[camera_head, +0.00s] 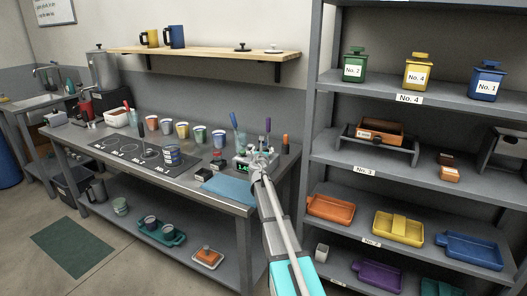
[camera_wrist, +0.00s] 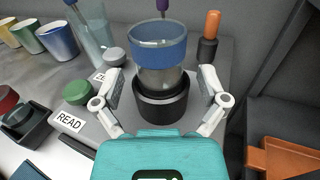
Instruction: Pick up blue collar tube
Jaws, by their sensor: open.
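The blue collar tube (camera_wrist: 158,50) is a clear glass cylinder with a wide blue band near its top. It stands upright in a round black holder (camera_wrist: 162,105) in the wrist view. My gripper (camera_wrist: 161,88) is open, with one finger on each side of the tube and holder; gaps show on both sides. In the head view my gripper (camera_head: 262,158) is over the right end of the workbench, and I cannot make out the tube clearly behind it.
A glass (camera_wrist: 94,38) with a stirrer stands left of the tube, and an orange-topped marker (camera_wrist: 210,35) stands behind right. Green (camera_wrist: 77,93) and grey (camera_wrist: 114,56) round knobs are close on the left. A shelf unit (camera_head: 450,105) rises right of the bench.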

